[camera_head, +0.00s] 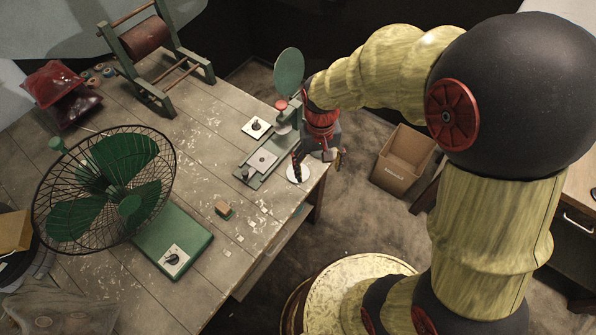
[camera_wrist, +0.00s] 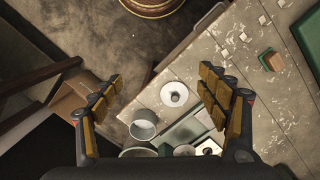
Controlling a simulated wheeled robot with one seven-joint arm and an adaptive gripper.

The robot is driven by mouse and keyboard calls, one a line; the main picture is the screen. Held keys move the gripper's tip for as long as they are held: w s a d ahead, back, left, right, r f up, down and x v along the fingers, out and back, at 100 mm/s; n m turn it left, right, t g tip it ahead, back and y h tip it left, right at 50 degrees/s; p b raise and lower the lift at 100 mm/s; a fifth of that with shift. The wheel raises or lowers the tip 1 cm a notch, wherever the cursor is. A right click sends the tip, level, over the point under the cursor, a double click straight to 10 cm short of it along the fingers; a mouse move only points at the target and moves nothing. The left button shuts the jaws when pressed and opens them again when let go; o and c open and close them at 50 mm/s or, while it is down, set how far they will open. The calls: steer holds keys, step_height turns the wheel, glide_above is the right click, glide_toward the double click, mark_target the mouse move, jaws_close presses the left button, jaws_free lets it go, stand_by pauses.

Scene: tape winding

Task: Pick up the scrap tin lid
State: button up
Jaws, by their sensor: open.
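The scrap tin lid, a pale round disc with a small dark knob at its centre, lies flat near the table's edge in the wrist view (camera_wrist: 174,94). In the head view the lid (camera_head: 298,173) is partly covered by my gripper (camera_head: 318,161). My gripper is open and empty, pointing down above this edge. In the wrist view its fingers (camera_wrist: 160,86) are spread wide, with the lid between them in the picture, nearer the right finger. A round, open grey tin (camera_wrist: 143,124) stands beside the lid; in the head view I cannot make it out behind my gripper.
A green winding device (camera_head: 262,160) stands close to the lid. A small wood-and-green block (camera_head: 223,209), a wire-caged fan (camera_head: 104,190) and a spool stand (camera_head: 150,60) are on the table (camera_head: 210,150). A cardboard box (camera_head: 402,160) sits on the floor beyond the edge.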

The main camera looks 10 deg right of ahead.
steer(key=shift+o, duration=0.8)
steer(key=w+a+f+m, duration=0.2)
steer(key=w+f, duration=0.4)
steer(key=f, duration=0.6)
steer(key=shift+w+a+f, duration=0.2)
steer(key=shift+w+a, duration=0.1)
steer(key=shift+w, duration=0.1)
steer(key=shift+m+t, duration=0.4)
steer(key=shift+m, duration=0.3)
steer(key=w, duration=0.2)
steer(key=w+a, duration=0.1)
steer(key=w, duration=0.2)
steer(key=shift+r, duration=0.2)
steer(key=shift+w, duration=0.1)
steer(key=shift+m, duration=0.3)
steer(key=shift+w+f+b, duration=0.15)
steer(key=shift+f+b, duration=0.5)
steer(key=shift+f, duration=3.25)
steer(key=shift+c, duration=0.5)
steer(key=c, duration=1)
steer(key=shift+o, duration=0.2)
steer(key=shift+r, duration=0.1)
